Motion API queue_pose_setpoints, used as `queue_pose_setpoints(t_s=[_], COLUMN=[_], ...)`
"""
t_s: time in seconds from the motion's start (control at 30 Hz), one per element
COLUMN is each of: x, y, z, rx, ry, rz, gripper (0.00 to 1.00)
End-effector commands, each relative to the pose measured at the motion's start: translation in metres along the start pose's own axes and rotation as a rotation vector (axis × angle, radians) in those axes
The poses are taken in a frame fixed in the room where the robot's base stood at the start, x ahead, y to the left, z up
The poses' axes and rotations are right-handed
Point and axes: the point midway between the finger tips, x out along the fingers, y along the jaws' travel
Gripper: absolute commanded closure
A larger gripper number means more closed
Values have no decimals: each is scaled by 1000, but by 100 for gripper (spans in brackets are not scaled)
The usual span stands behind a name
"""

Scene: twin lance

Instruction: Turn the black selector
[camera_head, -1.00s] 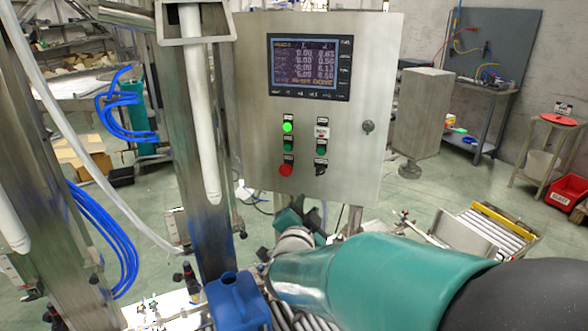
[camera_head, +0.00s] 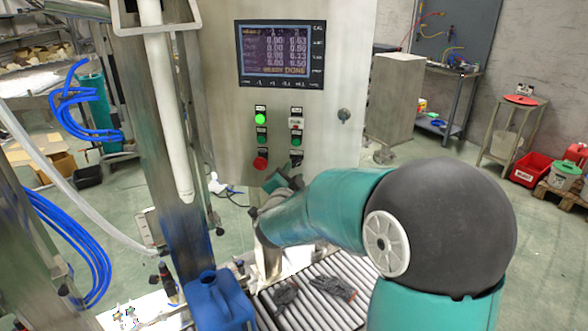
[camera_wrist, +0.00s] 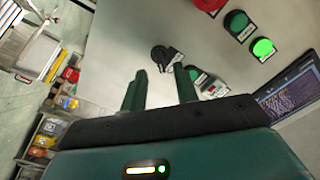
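The black selector (camera_head: 296,158) sits at the bottom of the right-hand column of controls on the steel control panel (camera_head: 215,120). In the wrist view the selector (camera_wrist: 160,57) shows as a round black knob just beyond my fingertips, roughly in line with the gap between them. My gripper (camera_wrist: 160,72) is open and empty, its two dark green fingers apart and pointing at the panel. I cannot tell the exact gap to the knob. In the head view the gripper is close below the selector, partly hidden by my arm.
A green button (camera_wrist: 195,73) sits beside the selector. A lit green button (camera_head: 260,118) and a red button (camera_head: 260,162) are in the other column. A screen (camera_head: 281,54) is above. A roller conveyor (camera_head: 320,295) with dark gloves and a blue jug (camera_head: 218,302) are below.

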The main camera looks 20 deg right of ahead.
Motion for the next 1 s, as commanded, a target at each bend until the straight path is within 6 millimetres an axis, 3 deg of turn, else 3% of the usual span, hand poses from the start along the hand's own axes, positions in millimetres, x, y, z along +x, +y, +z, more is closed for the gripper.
queue_pose_setpoints(t_s=[0.2,0.53,0.7,1.0], x=[28,33,33,33], y=[0,-1,-1,-1], z=[1,1,1,1], rx=[0,-1,-1,-9], ry=[0,0,0,0], rz=[1,1,1,1], gripper=[70,70,100,100])
